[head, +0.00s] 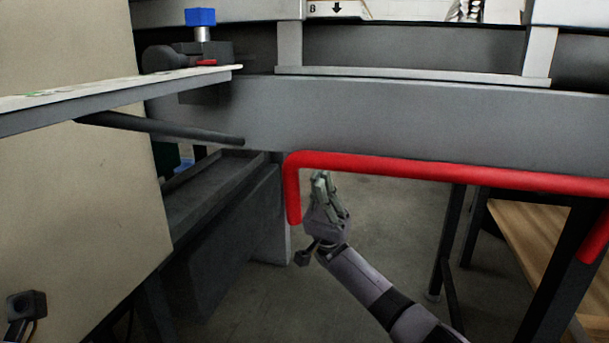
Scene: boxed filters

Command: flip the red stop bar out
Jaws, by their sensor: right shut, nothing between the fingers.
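The red stop bar (430,170) is a bent round bar running along the lower edge of a grey beam. Its left end bends down and its right end also turns down at the picture's right edge. My right gripper (322,180) is shut and empty, just below the bar near its left bend. It is to the right of the bar's down-turned left end. I cannot tell whether the fingers touch the bar. My left gripper is not in view.
The grey beam (400,115) spans the middle. A beige panel (85,190) and a sloping shelf (120,95) stand at the left. A blue-topped knob (200,18) is above. A wooden surface (540,235) and dark legs are at the right. Open floor (390,225) shows below the bar.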

